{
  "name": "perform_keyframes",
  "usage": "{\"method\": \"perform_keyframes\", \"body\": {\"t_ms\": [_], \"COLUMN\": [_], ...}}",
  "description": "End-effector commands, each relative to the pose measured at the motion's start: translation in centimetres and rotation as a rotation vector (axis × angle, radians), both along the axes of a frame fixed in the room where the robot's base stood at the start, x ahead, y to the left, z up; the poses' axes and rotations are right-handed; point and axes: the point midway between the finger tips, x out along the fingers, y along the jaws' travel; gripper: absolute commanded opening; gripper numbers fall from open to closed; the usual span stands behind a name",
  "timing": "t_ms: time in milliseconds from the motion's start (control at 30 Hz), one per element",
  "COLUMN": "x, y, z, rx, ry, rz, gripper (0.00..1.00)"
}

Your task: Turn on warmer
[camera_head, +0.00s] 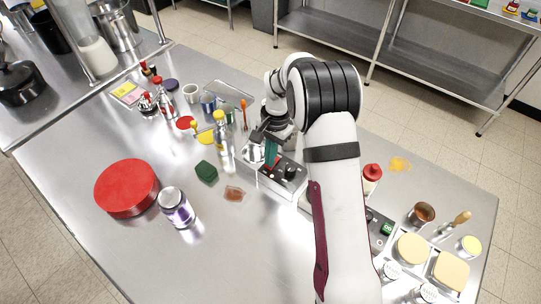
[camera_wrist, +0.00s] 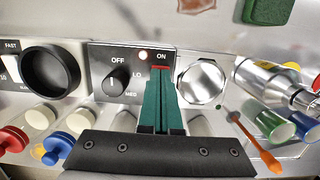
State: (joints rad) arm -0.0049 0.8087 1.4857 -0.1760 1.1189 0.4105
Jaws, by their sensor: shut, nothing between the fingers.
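The warmer's front panel (camera_wrist: 98,58) is dark and shows a knob (camera_wrist: 117,80) with OFF, LO and MED marks around it. A small round lamp (camera_wrist: 144,56) beside the word ON looks bright. A thin red part (camera_wrist: 160,67) lies just under ON. My gripper (camera_wrist: 162,72) has green fingers held together and empty, with the tips at or very close to this red part; contact is not clear. In the head view the unit (camera_head: 262,185) sits mid-counter with my gripper (camera_head: 271,158) over it, and my arm hides part of its right side.
A second black knob (camera_wrist: 50,72) marked FAST is left of the panel, and a shiny metal knob (camera_wrist: 201,82) is right of it. Bottles (camera_head: 224,140) stand behind the unit. A red round lid (camera_head: 126,188) and a jar (camera_head: 176,207) stand left; the front-left counter is clear.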

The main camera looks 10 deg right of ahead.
Motion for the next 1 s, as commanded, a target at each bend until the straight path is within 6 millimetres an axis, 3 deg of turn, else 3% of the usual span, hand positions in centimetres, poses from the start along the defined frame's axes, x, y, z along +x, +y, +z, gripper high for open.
{"method": "perform_keyframes", "body": {"t_ms": [200, 567, 667, 1000], "x": [0.9, 1.1, 1.3, 2.1], "y": [-1.1, -1.2, -1.3, -2.1], "z": [0.0, 0.4, 1.5, 9.6], "rx": [-0.007, -0.005, -0.006, -0.006], "ry": [-0.007, -0.007, -0.01, -0.011], "rz": [0.005, 0.004, 0.004, 0.003], "gripper": [0.0, 0.0, 0.0, 0.0]}}
